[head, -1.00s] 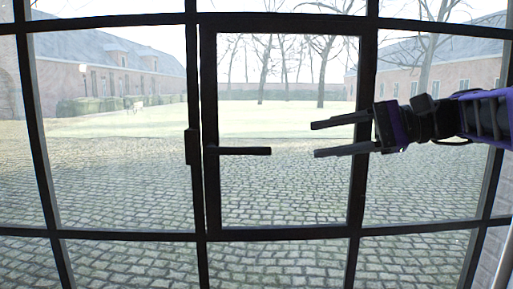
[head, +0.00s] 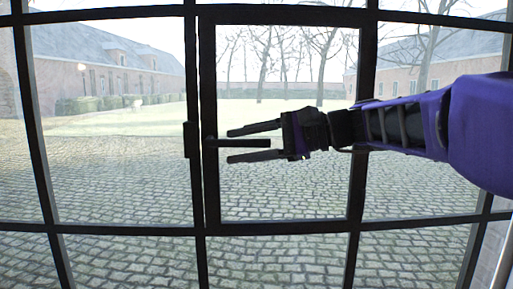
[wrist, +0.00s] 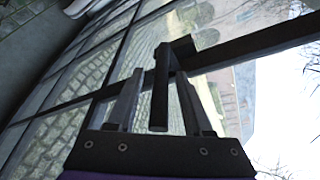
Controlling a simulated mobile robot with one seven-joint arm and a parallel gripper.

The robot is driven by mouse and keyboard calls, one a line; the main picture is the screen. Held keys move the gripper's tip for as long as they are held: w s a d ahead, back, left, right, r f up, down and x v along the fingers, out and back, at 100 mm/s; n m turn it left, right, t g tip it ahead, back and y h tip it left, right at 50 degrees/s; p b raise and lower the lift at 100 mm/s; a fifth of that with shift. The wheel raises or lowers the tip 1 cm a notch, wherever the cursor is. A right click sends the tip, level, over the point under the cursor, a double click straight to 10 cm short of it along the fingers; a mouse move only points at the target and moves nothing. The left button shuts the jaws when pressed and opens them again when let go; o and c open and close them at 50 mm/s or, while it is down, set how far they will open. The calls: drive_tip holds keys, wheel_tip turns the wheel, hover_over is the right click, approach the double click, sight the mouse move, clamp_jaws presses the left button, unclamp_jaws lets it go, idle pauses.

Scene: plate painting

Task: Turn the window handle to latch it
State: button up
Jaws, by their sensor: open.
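The window handle (head: 236,143) is a dark horizontal lever on the left upright of the inner window frame (head: 209,190). It points right. My gripper (head: 228,146) is open, with one finger above and one below the free part of the lever in the head view. In the wrist view the handle (wrist: 160,95) lies between the two spread fingers of my gripper (wrist: 158,80), with visible gaps on both sides. Whether the fingers are at the lever's exact depth is hard to tell.
A dark catch (head: 191,140) sits on the fixed post just left of the handle. Dark window bars (head: 357,190) frame the glass around my arm. Beyond the glass lie a cobbled yard, grass, trees and buildings.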

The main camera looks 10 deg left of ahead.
drive_tip(key=shift+x, duration=0.75)
clamp_jaws()
idle(0.9)
